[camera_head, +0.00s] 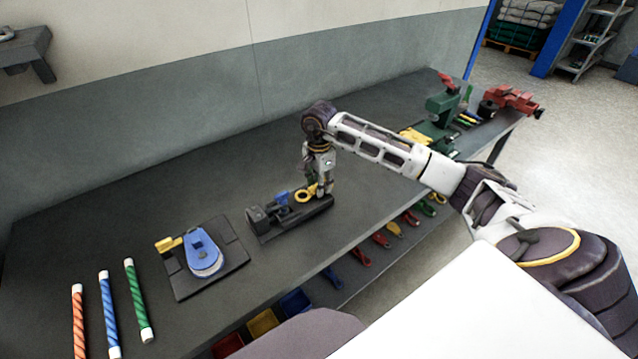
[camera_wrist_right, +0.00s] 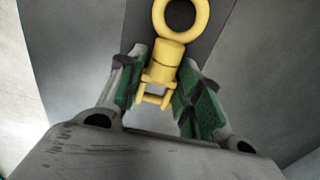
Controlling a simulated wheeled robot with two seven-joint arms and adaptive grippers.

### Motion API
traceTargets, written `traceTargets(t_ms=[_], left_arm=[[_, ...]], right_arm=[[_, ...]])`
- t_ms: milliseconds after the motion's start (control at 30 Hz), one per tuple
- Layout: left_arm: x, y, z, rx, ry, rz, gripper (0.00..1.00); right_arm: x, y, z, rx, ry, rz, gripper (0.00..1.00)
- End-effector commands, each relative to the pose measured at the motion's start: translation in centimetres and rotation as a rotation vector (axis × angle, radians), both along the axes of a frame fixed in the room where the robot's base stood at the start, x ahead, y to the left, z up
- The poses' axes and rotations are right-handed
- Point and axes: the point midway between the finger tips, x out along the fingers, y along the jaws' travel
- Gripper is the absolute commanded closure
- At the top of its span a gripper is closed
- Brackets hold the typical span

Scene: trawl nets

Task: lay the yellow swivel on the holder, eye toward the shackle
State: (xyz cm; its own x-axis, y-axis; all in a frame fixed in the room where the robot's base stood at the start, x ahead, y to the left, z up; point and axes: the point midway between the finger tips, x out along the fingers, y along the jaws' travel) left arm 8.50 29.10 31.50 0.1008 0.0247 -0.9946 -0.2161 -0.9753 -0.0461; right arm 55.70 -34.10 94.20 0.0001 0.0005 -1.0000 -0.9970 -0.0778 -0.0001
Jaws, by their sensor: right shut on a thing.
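The yellow swivel (camera_head: 304,196) is in my right gripper (camera_head: 322,193), over the right part of the black holder (camera_head: 300,218). In the right wrist view the swivel (camera_wrist_right: 166,52) lies between the green-padded fingers of the gripper (camera_wrist_right: 165,92), its round eye pointing away from the gripper and its forked end toward the palm. In the head view the eye points left, toward the holder's blue part (camera_head: 282,197), which may be the shackle. I cannot tell whether the swivel touches the holder. My left gripper is not in view.
A black plate with a blue block (camera_head: 203,252) and a yellow piece lies left of the holder. Orange, blue and green striped rods (camera_head: 139,300) lie at the far left. A green vise (camera_head: 440,110) stands at the back right. The bench behind the holder is clear.

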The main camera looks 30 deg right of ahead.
Motion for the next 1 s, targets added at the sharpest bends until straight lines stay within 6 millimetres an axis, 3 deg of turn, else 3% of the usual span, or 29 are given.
traceTargets(t_ms=[300, 333, 500, 1000], left_arm=[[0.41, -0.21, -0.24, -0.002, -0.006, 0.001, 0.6], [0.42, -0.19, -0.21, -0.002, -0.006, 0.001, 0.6], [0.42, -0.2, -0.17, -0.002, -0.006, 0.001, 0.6], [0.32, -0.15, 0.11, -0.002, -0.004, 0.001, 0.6]], right_arm=[[0.04, 0.0, -0.19, 0.0, -0.001, 0.0, 1.0], [-0.01, 0.01, -0.25, 0.0, 0.0, 0.0, 0.62], [-0.01, 0.01, -0.21, 0.0, 0.001, 0.0, 0.43], [-0.01, 0.01, 0.12, 0.0, 0.0, 0.0, 0.43]])
